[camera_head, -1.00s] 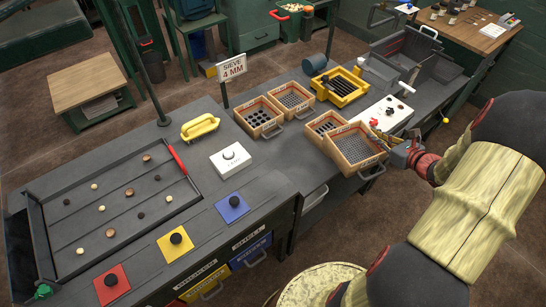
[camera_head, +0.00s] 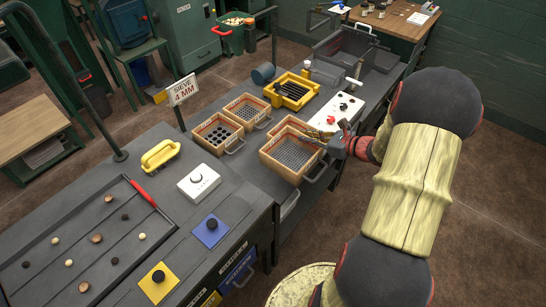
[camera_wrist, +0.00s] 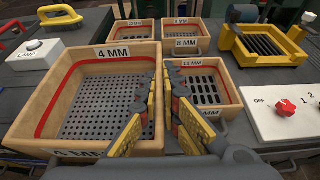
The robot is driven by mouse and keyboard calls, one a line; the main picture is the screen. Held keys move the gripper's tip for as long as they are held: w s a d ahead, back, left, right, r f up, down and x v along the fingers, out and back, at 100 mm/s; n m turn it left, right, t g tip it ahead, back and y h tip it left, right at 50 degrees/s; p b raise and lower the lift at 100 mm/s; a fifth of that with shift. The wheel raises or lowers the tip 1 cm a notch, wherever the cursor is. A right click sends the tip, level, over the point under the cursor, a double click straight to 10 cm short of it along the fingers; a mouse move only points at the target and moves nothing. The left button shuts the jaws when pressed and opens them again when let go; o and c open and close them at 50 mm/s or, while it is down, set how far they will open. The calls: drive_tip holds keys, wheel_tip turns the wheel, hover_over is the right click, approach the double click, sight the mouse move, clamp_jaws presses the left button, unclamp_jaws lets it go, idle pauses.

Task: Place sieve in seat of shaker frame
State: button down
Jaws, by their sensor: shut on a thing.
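The 4 MM sieve (camera_wrist: 108,52), a wooden tray with a perforated floor and a red inner band, fills the left of the wrist view. In the head view this sieve (camera_head: 272,163) is the nearest one. My gripper (camera_wrist: 159,118) is shut on its right side wall, one finger on each side; it also shows in the head view (camera_head: 330,146). Whether the sieve is lifted clear of the bench I cannot tell. The yellow shaker frame (camera_head: 272,92) with dark slats stands behind the sieves; it is at the upper right in the wrist view (camera_wrist: 235,45). No sieve sits in it.
A slotted sieve (camera_wrist: 204,88) is close beside the held one; two more sieves stand behind, one with large holes (camera_head: 216,135). A sign (camera_head: 183,90) reads SIEVE 4 MM.

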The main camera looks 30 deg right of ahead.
sight(285, 137)
drive_tip(key=x, duration=0.2)
drive_tip(key=a+b+x, duration=0.1)
drive_tip(key=x, duration=0.3)
drive_tip(key=shift+a+f+b, duration=0.25)
drive_tip(key=shift+f+b, duration=0.15)
drive_tip(key=w+f, duration=0.1)
drive_tip(key=w+a+f+b, duration=0.1)
drive_tip(key=f, duration=0.1)
drive_tip(key=w+a+f, duration=0.1)
drive_tip(key=shift+w+f+b, duration=0.15)
drive_tip(key=shift+f+b, duration=0.15)
drive_tip(key=shift+b, duration=0.1)
drive_tip(key=shift+w+f, duration=0.1)
drive_tip(key=shift+f, duration=0.1)
drive_tip(key=shift+w+a+f+b, duration=0.1)
drive_tip(key=shift+f+b, duration=0.35)
drive_tip(key=shift+f, duration=0.35)
drive_tip(key=shift+w+a+f+b, duration=0.15)
drive_tip(key=shift+f+b, duration=0.3)
drive_tip(key=shift+f, duration=0.35)
drive_tip(key=shift+f, duration=0.2)
drive_tip(key=c, duration=2.1)
unclamp_jaws()
drive_tip(key=shift+c, duration=0.2)
drive_tip(key=shift+o, duration=0.7)
drive_tip(key=shift+s+d, duration=0.1)
